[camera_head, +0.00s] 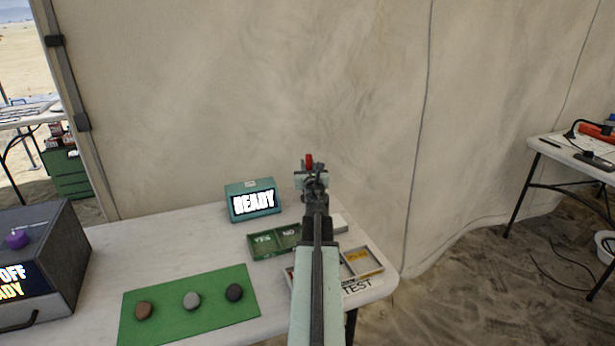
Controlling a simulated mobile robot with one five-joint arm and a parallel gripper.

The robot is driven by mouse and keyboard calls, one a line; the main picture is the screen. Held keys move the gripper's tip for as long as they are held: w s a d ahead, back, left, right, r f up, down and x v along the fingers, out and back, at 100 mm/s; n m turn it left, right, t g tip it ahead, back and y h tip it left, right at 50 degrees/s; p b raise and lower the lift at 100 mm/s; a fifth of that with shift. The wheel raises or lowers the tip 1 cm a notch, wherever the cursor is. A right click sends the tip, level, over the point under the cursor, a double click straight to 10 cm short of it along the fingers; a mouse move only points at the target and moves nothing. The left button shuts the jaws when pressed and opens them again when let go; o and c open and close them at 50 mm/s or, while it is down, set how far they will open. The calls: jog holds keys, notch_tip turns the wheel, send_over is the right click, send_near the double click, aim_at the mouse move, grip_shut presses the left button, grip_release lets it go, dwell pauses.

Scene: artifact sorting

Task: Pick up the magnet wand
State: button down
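My gripper (313,180) is raised over the back right of the white table, at the end of my pale green arm. A small red piece (309,161) shows upright at its tip. I cannot tell whether this is part of a magnet wand or of the gripper. The fingers are too small and dark to tell whether they are open or shut. No magnet wand can be clearly made out on the table. My arm hides part of the tray marked TEST (375,271) and the table around it.
On the white table (185,246), a green mat (165,325) holds three stones. A tent wall (250,90) closes the back. Another table (560,150) stands right.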

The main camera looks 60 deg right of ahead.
notch_tip(320, 180, up, 10)
jog(key=p, duration=1)
